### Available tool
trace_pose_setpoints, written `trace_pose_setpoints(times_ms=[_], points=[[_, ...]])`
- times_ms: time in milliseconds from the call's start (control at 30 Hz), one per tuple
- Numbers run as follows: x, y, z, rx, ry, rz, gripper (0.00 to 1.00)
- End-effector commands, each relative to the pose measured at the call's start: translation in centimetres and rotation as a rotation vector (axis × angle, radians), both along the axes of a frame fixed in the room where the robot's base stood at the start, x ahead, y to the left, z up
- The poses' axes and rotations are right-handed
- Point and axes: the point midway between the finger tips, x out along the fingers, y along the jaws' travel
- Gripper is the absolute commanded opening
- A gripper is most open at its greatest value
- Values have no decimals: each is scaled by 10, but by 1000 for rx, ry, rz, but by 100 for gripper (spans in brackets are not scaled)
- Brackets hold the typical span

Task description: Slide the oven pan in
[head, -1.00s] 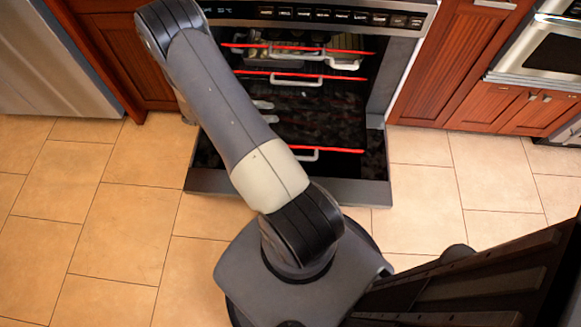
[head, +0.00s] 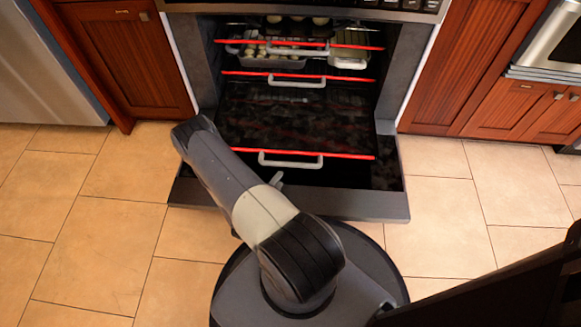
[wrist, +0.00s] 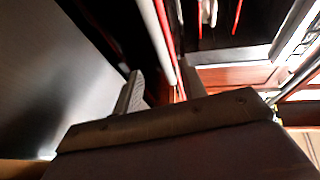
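The oven pan (head: 300,115) is dark and flat, the lowest of the three red-edged levels in the open oven. Its red front edge and pale handle (head: 290,163) face me above the lowered door. Which level the task means is not marked. My gripper (head: 277,180) is mostly hidden behind my arm in the head view, with a grey finger showing just below the handle. In the wrist view my gripper (wrist: 162,86) has its two fingers apart. A pale bar (wrist: 155,38) and a red edge run down between them; contact cannot be told.
The lowered oven door (head: 365,203) lies below the pan. Higher up are a middle rack (head: 345,78) and a top rack (head: 230,42) with trays of food. Wooden cabinets (head: 125,55) flank the oven. Tiled floor (head: 450,235) is clear on both sides.

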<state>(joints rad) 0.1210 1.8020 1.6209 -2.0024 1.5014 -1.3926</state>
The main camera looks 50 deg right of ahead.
Motion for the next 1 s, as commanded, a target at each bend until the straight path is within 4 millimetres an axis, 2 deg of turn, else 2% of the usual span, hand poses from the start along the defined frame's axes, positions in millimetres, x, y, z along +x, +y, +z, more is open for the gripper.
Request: trace_pose_setpoints(times_ms=[600, 800, 1000], points=[[22, -82, -16, -1, -8, -6, 40], [26, -93, -17, -1, -6, -4, 40], [26, -94, -17, -1, -5, -3, 40]])
